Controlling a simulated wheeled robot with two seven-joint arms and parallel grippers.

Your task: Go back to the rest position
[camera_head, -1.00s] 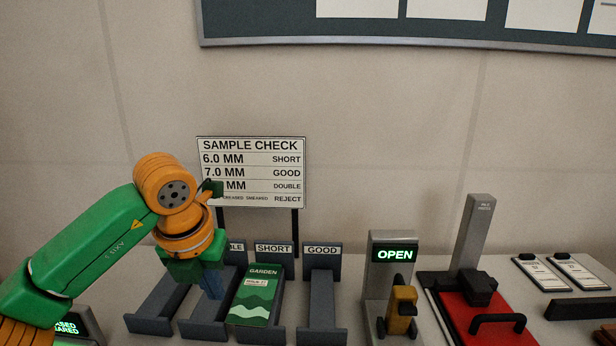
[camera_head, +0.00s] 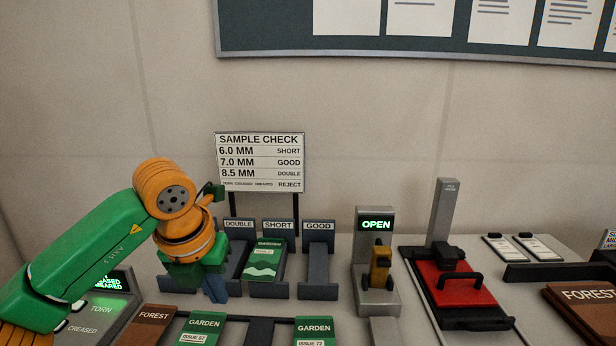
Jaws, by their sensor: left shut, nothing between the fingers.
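My left gripper (camera_head: 215,288) comes in from the left on the green and orange arm. It points down in front of the sorting trays, shut and empty. A green GARDEN booklet (camera_head: 265,262) lies in the tray labelled SHORT (camera_head: 278,226), behind and to the right of the gripper. The DOUBLE tray (camera_head: 239,224) is partly hidden by my gripper. The GOOD tray (camera_head: 318,262) looks empty. My right gripper does not show.
A SAMPLE CHECK sign (camera_head: 260,162) stands behind the trays. Right of them are a gauge reading OPEN (camera_head: 376,225) and a red-plated press (camera_head: 455,284). A lit TORN/CREASED panel (camera_head: 103,308) is at left.

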